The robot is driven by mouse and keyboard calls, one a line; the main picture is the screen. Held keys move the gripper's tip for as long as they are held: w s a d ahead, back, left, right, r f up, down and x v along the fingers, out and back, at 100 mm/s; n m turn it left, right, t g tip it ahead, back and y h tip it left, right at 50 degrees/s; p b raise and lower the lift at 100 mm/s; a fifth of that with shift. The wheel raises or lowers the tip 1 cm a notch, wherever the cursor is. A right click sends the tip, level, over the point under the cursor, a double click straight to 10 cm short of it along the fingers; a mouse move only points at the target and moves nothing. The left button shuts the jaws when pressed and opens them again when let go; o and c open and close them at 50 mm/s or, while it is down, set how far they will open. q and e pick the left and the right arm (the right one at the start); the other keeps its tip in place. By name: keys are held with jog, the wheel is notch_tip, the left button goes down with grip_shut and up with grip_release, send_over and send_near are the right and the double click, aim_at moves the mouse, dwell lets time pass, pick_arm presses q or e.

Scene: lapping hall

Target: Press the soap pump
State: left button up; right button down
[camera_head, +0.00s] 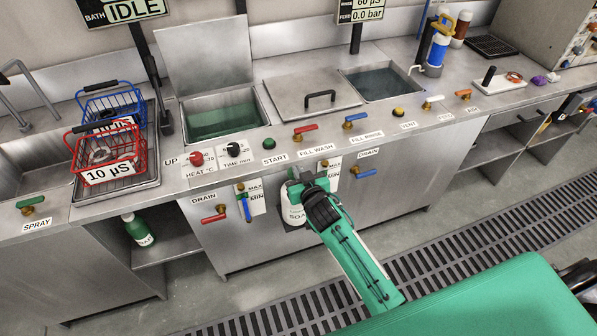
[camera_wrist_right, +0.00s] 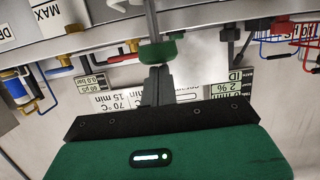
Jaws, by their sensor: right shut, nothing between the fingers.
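The soap dispenser (camera_head: 293,213) is a pale bottle with a label starting "SOA", at the front of the steel cabinet. My right arm hides much of it in the head view. In the right wrist view, which looks upside down, a green pump head (camera_wrist_right: 160,51) sits on a grey stem. My right gripper (camera_wrist_right: 157,72) is shut and empty, its dark fingertips right by the pump head; I cannot tell whether they touch. In the head view the right gripper (camera_head: 300,184) is at the dispenser's top. My left gripper is not in view.
Red (camera_head: 214,219) and blue (camera_head: 366,173) drain valve handles stick out on both sides of the dispenser. Knobs and valves line the counter edge above. A red basket (camera_head: 108,158) stands on a tray at left. A floor grate (camera_head: 440,262) runs below.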

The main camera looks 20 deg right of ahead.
notch_tip(320, 180, down, 3)
jog(key=shift+r+b, duration=0.15)
jog(key=shift+b, duration=0.65)
jog(key=shift+f, duration=0.2)
jog(key=shift+r+p, duration=0.55)
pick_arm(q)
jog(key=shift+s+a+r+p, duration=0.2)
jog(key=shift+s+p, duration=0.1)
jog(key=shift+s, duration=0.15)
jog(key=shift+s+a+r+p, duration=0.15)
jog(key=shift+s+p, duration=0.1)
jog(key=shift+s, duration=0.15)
pick_arm(e)
jog(key=s+r, duration=0.6)
jog(key=s, duration=0.3)
jog(key=shift+s+d, duration=0.15)
jog(key=shift+s, duration=0.2)
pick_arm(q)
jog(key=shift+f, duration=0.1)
